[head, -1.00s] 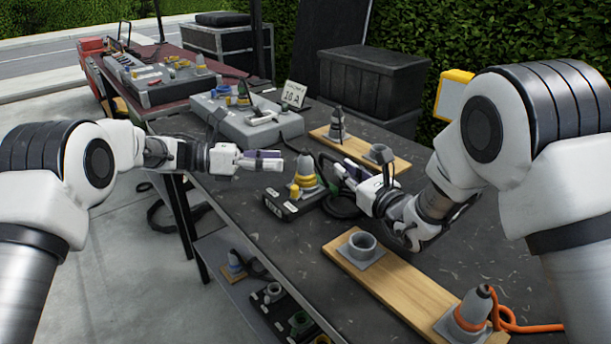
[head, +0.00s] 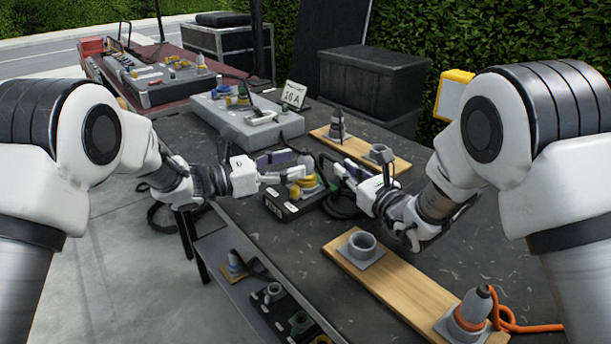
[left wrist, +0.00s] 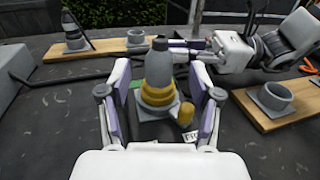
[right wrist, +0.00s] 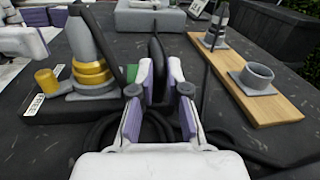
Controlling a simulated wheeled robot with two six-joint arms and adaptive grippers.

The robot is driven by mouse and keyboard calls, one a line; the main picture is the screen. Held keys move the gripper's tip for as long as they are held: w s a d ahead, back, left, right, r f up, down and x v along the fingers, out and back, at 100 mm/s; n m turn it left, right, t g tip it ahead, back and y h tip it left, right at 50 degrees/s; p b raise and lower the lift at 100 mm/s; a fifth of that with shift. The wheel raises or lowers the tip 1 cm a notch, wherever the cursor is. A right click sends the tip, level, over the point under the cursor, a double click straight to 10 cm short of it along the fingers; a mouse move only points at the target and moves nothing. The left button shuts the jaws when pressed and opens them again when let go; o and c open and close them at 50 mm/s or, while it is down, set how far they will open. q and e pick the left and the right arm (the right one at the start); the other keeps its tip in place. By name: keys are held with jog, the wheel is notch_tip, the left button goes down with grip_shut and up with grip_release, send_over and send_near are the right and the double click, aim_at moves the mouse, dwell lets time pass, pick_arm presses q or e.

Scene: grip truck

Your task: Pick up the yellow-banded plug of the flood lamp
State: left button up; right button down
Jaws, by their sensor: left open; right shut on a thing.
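The yellow-banded grey plug (head: 305,183) stands upright on a black distribution box (head: 278,209). In the left wrist view the plug (left wrist: 160,72) is between and slightly beyond the fingers of my open left gripper (left wrist: 160,88), with gaps visible at both sides. In the head view my left gripper (head: 288,167) reaches in from the left and partly covers the plug. My right gripper (right wrist: 160,80) is shut on a black cable (right wrist: 158,62), to the right of the box. The plug (right wrist: 92,55) also shows at the left of the right wrist view.
A wooden board (head: 395,281) with a grey socket and an orange-banded plug (head: 470,312) lies in front. Another board (head: 366,150) with a plug and socket lies behind. A grey box (head: 262,126) and a "16 A" sign (head: 293,95) stand further back. Looped black cable lies near the box.

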aim_at(305, 160)
pick_arm(q)
jog(key=x, duration=0.4)
grip_shut()
jog(key=shift+r, duration=0.1)
notch_tip(305, 160, up, 10)
jog(key=shift+f, duration=0.1)
pick_arm(e)
jog(key=c, duration=1.1)
grip_release()
